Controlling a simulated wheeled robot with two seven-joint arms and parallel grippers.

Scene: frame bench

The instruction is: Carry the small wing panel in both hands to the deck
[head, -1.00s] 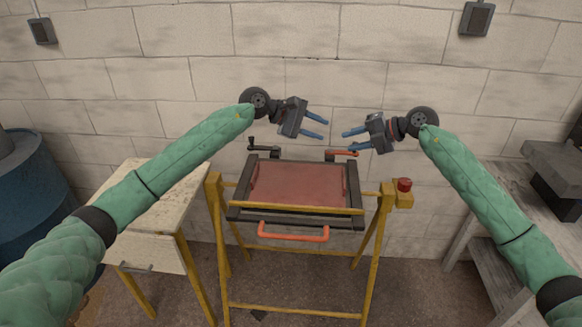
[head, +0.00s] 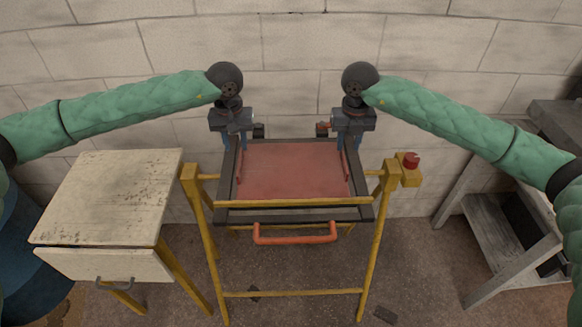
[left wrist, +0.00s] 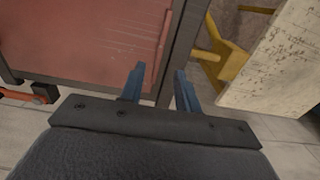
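A flat red panel (head: 293,170) in a dark frame (head: 228,180) rests on a yellow stand (head: 190,182); I take it for the small wing panel. A thin red bar stands near each side rail. My left gripper (head: 231,144) points down at the panel's far left corner. In the left wrist view its blue fingers (left wrist: 160,80) are apart, with the dark side rail (left wrist: 178,55) running between or below them; contact cannot be told. My right gripper (head: 353,146) points down at the far right corner, fingers seemingly apart, tips partly hidden. I cannot tell which surface is the deck.
An orange handle (head: 295,235) crosses the stand's front. A red button (head: 411,160) sits on a yellow box at its right. A worn cream table (head: 110,195) stands close on the left, a grey bench (head: 490,220) on the right. A block wall is behind.

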